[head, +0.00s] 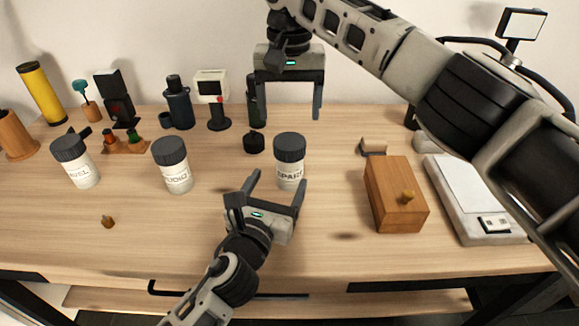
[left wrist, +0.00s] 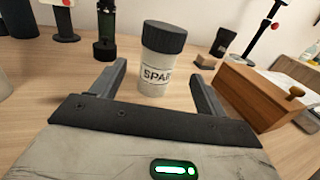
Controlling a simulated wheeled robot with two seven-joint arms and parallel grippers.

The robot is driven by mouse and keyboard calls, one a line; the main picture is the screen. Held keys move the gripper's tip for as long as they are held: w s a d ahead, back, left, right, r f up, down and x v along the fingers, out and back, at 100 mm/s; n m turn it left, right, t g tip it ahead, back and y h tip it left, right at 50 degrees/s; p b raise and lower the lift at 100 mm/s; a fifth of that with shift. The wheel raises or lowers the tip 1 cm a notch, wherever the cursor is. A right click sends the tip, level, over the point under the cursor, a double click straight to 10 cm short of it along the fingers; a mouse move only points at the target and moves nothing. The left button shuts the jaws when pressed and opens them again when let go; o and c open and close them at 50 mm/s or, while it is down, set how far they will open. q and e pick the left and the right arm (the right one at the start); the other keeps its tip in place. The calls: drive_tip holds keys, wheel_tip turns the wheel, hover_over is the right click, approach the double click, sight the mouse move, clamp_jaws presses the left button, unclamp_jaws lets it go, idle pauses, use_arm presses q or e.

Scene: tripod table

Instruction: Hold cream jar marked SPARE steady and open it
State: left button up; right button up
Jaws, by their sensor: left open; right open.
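The cream jar marked SPARE (head: 290,170) stands upright on the table, white with a dark grey lid (head: 289,147) on it. It also shows in the left wrist view (left wrist: 156,70), just beyond the fingertips and between their lines. My left gripper (head: 279,182) is open and empty, low in front of the jar, with its fingers pointing at it. My right gripper (head: 289,114) is open and empty, fingers pointing down, raised above and behind the jar in the head view. Its fingers do not touch the lid.
Two similar jars, one marked STUDIO (head: 172,166) and one partly readable (head: 75,162), stand to the left. A wooden box with a knob (head: 395,195) and a white device (head: 470,200) are at right.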

sight(290, 141)
use_arm(q)
drive_tip(key=x, duration=1)
drive_tip(key=shift+w, duration=0.1)
clamp_jaws()
use_arm(e)
drive_tip(key=m, duration=0.4)
drive_tip(key=shift+m, duration=0.3)
drive_tip(key=m, duration=0.3)
drive_tip(key=shift+m, duration=0.4)
drive_tip(key=shift+f, duration=0.15)
drive_tip(key=shift+m, duration=0.3)
wheel_tip(290, 141, down, 8)
drive_tip(key=shift+r, duration=0.15)
